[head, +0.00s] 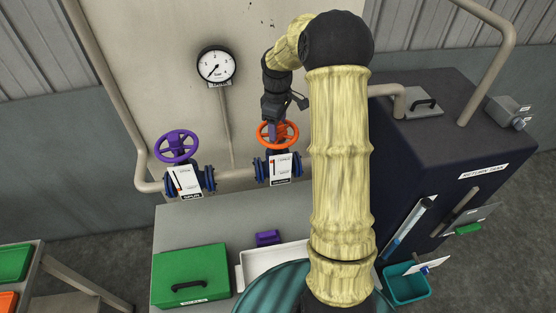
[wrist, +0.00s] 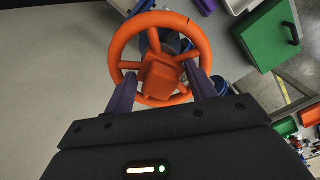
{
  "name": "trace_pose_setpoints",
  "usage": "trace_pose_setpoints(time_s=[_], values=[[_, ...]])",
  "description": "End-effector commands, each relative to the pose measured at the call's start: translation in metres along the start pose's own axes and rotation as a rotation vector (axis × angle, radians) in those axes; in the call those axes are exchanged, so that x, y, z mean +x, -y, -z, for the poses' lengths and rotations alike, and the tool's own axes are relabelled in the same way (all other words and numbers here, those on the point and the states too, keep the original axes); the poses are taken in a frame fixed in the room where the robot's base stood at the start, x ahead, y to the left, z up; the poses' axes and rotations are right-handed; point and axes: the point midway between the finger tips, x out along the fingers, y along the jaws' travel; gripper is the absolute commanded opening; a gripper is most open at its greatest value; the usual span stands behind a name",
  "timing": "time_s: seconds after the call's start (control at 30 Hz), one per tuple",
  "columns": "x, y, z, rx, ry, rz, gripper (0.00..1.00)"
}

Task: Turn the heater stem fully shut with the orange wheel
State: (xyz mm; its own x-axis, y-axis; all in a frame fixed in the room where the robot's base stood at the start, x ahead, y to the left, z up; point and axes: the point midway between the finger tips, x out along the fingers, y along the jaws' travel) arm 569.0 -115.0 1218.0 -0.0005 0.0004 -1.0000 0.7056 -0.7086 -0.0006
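The orange wheel (head: 262,139) sits on top of a valve with blue flanges and a white indicator plate (head: 280,169) carrying a short red mark. In the wrist view the orange wheel (wrist: 128,42) fills the upper middle, with its block-shaped hub (wrist: 160,76) facing me. My gripper (wrist: 160,72) is at the wheel, one dark purple finger on each side of the hub. The fingers are apart and look open, with a narrow gap beside the hub; contact is hard to judge. In the head view my gripper (head: 277,130) comes down from above. The stem is hidden.
A second valve with a purple wheel (head: 176,146) stands to the left on the same pipe. A round gauge (head: 216,66) hangs above. A green box (head: 190,275), a white tray (head: 246,268) and a dark tank (head: 430,140) stand around.

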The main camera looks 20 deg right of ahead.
Motion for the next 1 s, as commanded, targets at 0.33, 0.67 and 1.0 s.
trace_pose_setpoints(time_s=[0.33, 0.67, 1.0], values=[[-0.0023, 0.0002, -0.0005, -0.276, 0.000, 0.002, 0.55], [-0.0026, 0.0002, -0.0002, -0.542, 0.000, 0.001, 0.55], [-0.0001, 0.0000, 0.0000, -0.586, 0.001, -0.001, 0.55]])
